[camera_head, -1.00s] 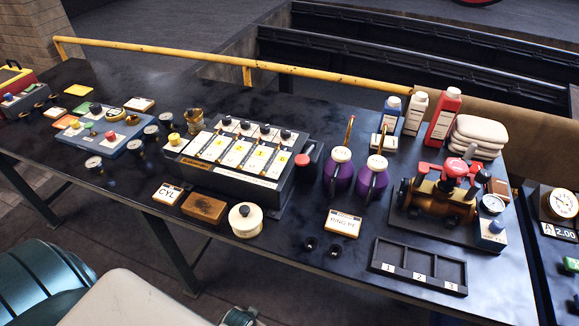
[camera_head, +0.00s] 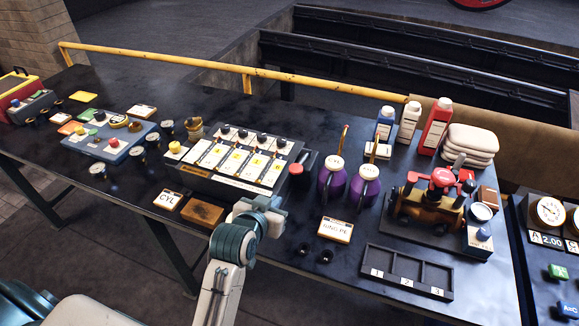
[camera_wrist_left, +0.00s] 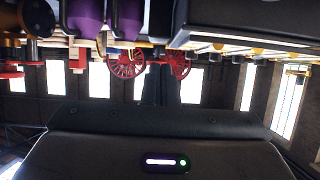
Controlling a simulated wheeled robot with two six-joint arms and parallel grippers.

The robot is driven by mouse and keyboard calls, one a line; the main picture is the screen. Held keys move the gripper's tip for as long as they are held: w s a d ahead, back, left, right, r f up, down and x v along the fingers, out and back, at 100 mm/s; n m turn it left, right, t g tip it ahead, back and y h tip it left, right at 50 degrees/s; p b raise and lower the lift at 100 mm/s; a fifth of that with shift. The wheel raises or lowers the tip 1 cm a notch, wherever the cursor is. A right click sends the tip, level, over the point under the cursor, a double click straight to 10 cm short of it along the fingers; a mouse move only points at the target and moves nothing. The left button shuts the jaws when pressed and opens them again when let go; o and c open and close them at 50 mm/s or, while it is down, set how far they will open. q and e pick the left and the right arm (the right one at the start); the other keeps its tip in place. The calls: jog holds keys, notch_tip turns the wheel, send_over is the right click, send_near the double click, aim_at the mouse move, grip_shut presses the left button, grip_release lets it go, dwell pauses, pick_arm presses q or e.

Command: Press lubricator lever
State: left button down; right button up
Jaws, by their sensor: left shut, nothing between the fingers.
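The lubricator is a dark box (camera_head: 222,184) with a row of white and yellow strips and black knobs, in the middle of the bench in the head view. At its right end a dark lever with a red knob (camera_head: 296,169) sticks out. My left gripper (camera_head: 268,206) is just in front of the box's near right corner, below the red knob in the picture. It is shut and empty; its fingers are hard to make out there. In the left wrist view, the box (camera_wrist_left: 250,22) is at the top right, seen upside down. My right gripper is out of view.
Two purple oil cans (camera_head: 331,178) stand right of the lever. A RING PE card (camera_head: 335,229) and a slotted tray (camera_head: 407,269) lie in front. A CYL card (camera_head: 168,199) and brown block (camera_head: 203,213) lie left of my arm. A yellow rail (camera_head: 247,75) runs behind.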

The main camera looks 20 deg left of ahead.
pick_arm(q)
notch_tip(320, 180, up, 7)
jog(key=w+t, duration=0.2)
jog(key=shift+w+d+r, duration=0.2)
jog(key=shift+w+d, duration=0.05)
jog(key=shift+d, duration=0.05)
jog(key=p, duration=0.4)
send_near(301, 162)
jog(key=w+r, duration=0.4)
jog(key=r, duration=0.1)
jog(key=f, duration=0.1)
jog(key=f+p, duration=0.1)
jog(key=f, duration=0.2)
jog(key=shift+s+f+p, duration=0.2)
jog(key=shift+s+p, duration=0.2)
jog(key=shift+w, duration=0.1)
jog(key=shift+f, duration=0.1)
